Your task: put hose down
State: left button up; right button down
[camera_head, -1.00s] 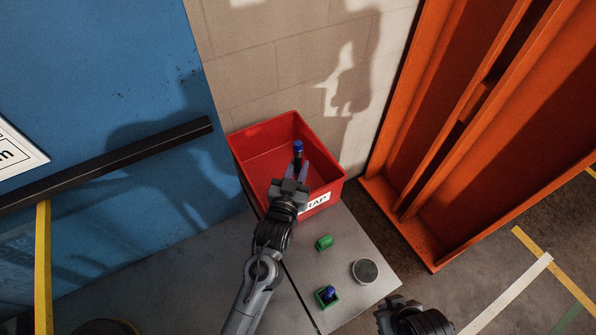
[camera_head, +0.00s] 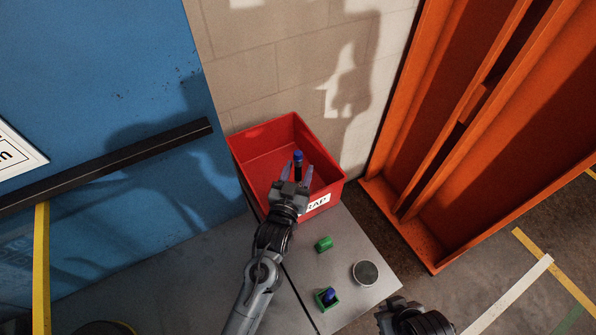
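A short dark hose with a blue end (camera_head: 298,158) stands about upright in the head view, over the inside of the red bin (camera_head: 262,139). My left gripper (camera_head: 298,171) reaches over the bin's near wall. Its fingers are spread, one on each side of the hose, with what looks like a gap. I cannot tell if the hose's lower end rests on the bin floor, as the gripper hides it. My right gripper (camera_head: 386,312) shows only in part at the bottom edge, and its fingers are not clear.
The grey bench top (camera_head: 345,245) holds a green block (camera_head: 324,244), a green holder with a blue piece (camera_head: 328,297) and a round metal disc (camera_head: 365,273). An orange steel frame (camera_head: 440,190) stands right of the bin. A blue panel (camera_head: 100,90) is at left.

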pick_arm(q)
jog(key=shift+r, duration=0.1)
jog(key=shift+r, duration=0.25)
jog(key=v, duration=1.2)
jog(key=shift+r+p, duration=0.3)
